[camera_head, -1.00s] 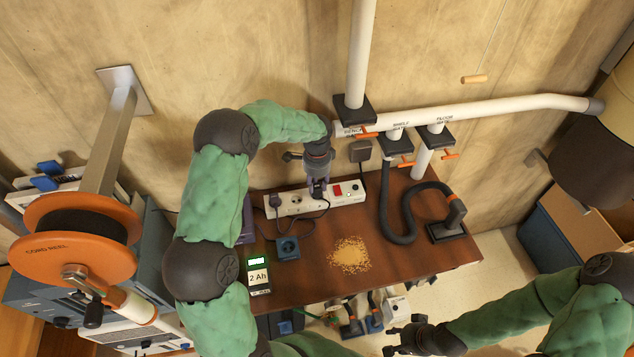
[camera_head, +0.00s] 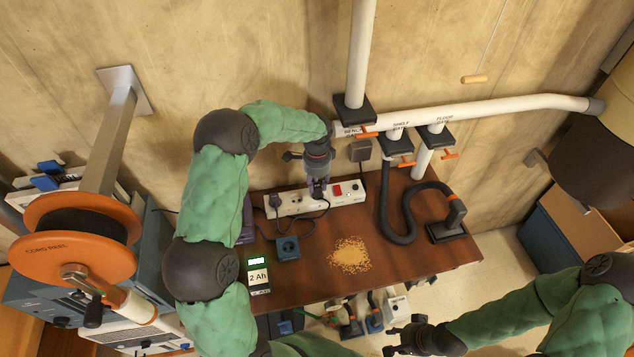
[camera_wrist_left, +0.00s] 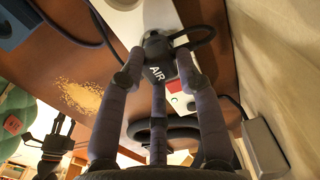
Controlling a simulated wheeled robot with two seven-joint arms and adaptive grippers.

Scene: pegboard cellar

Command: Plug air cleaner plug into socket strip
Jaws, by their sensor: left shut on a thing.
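The white socket strip (camera_head: 286,204) lies along the back of the brown bench, with a red switch (camera_head: 337,190) toward its right. My left gripper (camera_head: 318,192) points down over the strip's middle. In the left wrist view its fingers (camera_wrist_left: 160,88) are shut on a dark plug marked AIR (camera_wrist_left: 157,58), with a black cord looping from it. The plug is at the strip; whether its pins are in a socket is hidden. Another dark plug (camera_head: 275,200) sits at the strip's left end. My right gripper (camera_head: 402,340) is low at the front, away from the bench, with its fingers apart.
A blue socket box (camera_head: 287,247), a meter reading 2 Ah (camera_head: 258,275) and a heap of sawdust (camera_head: 349,255) lie on the bench. A grey hose (camera_head: 400,238) curves at the right, below white pipes (camera_head: 470,113). An orange cord reel (camera_head: 75,240) stands left.

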